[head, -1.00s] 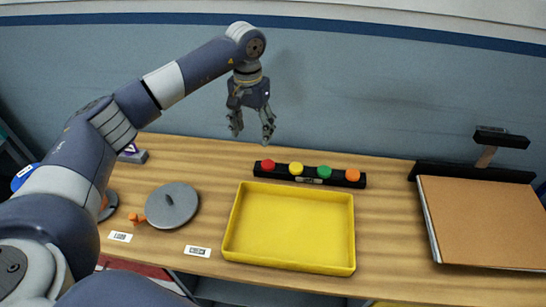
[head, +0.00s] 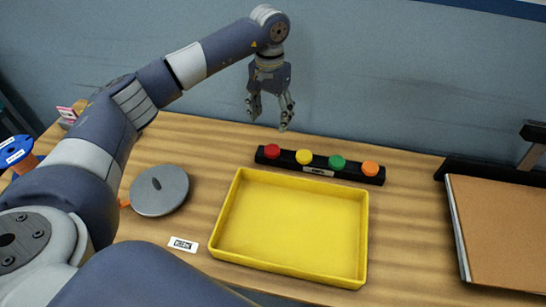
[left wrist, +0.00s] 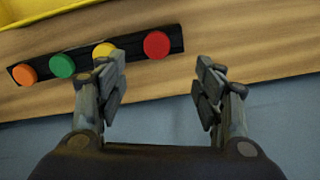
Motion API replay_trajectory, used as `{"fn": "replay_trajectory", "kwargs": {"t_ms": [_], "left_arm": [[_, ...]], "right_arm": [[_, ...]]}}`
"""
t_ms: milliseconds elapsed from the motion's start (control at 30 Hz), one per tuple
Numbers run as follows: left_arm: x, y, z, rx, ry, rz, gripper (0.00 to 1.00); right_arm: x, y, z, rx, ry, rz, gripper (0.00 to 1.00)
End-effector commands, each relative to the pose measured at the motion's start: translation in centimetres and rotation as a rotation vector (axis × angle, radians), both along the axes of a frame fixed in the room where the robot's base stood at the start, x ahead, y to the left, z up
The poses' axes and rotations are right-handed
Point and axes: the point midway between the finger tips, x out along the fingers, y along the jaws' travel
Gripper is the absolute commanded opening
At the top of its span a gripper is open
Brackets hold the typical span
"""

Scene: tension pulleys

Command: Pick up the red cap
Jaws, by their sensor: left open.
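The red cap (head: 272,151) sits at the left end of a black holder strip (head: 322,171) on the wooden table. It also shows in the left wrist view (left wrist: 157,45), above and between the fingertips. A yellow cap (head: 304,157), a green cap (head: 337,162) and an orange cap (head: 370,167) share the strip. My left gripper (head: 270,116) is open and empty, pointing down, and it appears above the red cap in the head view. Its fingers also show in the left wrist view (left wrist: 163,85), apart from the cap. My right gripper is not in view.
A yellow tray (head: 365,225) lies in front of the strip. A grey disc (head: 160,190) lies to the left of the tray. A brown board (head: 505,235) in a black stand is at the right. A blue spool (head: 15,150) is at the far left.

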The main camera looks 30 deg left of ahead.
Motion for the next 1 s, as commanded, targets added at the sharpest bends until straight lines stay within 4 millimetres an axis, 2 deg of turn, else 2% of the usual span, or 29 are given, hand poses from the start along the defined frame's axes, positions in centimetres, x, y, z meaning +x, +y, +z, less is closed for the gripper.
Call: {"fn": "replay_trajectory", "kwargs": {"t_ms": [33, 167, 300, 433, 667, 900, 1000], "left_arm": [[0.0, 0.0, -0.8, 0.0, 0.0, 0.0, 0.62], [0.0, 0.0, -1.7, 0.0, 0.001, 0.0, 0.62], [0.0, -0.1, -3.6, -0.001, 0.002, 0.0, 0.62], [0.0, -0.1, -5.8, -0.001, 0.002, -0.001, 0.62], [0.2, -0.2, -7.3, -0.001, 0.0, -0.001, 0.62], [0.5, -0.6, -11.0, -0.001, 0.002, 0.0, 0.62], [0.5, -0.6, -11.8, 0.0, 0.001, 0.0, 0.62]], "right_arm": [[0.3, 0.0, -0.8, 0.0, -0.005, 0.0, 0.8], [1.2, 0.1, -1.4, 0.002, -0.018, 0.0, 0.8], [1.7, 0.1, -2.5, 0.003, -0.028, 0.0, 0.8], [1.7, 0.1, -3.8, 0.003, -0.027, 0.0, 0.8], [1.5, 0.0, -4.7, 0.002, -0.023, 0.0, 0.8], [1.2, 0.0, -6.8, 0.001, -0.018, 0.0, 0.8], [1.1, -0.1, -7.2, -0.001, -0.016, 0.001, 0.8]]}}
